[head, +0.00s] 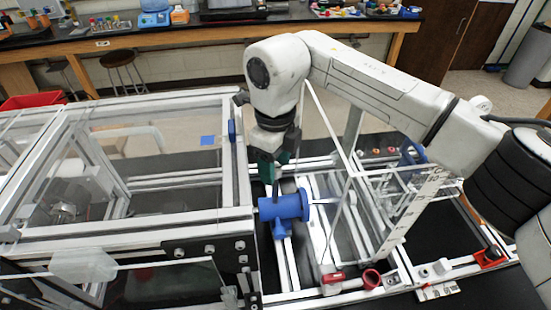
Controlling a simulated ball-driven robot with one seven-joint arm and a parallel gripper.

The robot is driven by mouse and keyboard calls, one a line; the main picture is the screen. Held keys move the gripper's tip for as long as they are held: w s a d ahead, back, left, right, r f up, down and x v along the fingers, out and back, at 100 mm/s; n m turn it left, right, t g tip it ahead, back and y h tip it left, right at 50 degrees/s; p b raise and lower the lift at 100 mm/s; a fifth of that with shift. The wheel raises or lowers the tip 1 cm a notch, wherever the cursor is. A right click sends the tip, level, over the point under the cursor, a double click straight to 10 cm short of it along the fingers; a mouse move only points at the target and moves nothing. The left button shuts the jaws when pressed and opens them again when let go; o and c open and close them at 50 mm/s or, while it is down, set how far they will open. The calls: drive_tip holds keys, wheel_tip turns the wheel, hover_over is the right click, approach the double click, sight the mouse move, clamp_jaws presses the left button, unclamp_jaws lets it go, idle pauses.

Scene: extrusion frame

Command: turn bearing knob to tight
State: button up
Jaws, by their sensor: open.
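A blue cylindrical part (284,207) with a round flange at its right end sits on the extrusion frame (243,180), near the middle of the head view. A shorter blue piece extends down from it. My gripper (270,180) points down with dark green fingers just above and behind the blue part. It is open and seems empty; whether it touches the blue part is unclear.
Clear panels and silver extrusion bars enclose the left side. A white upright ruler-like strip (412,213) and a blue handle (412,153) stand at the right. A red clamp-like part (491,257) is at the front right. A bench (200,36) with clutter runs behind.

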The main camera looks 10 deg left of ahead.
sight(276, 168)
clamp_jaws()
drive_tip(key=shift+m, duration=0.8)
unclamp_jaws()
idle(0.3)
drive_tip(key=shift+r, duration=0.1)
wheel_tip(276, 168, up, 11)
drive_tip(key=b, duration=0.3)
drive_tip(key=shift+f, duration=0.2)
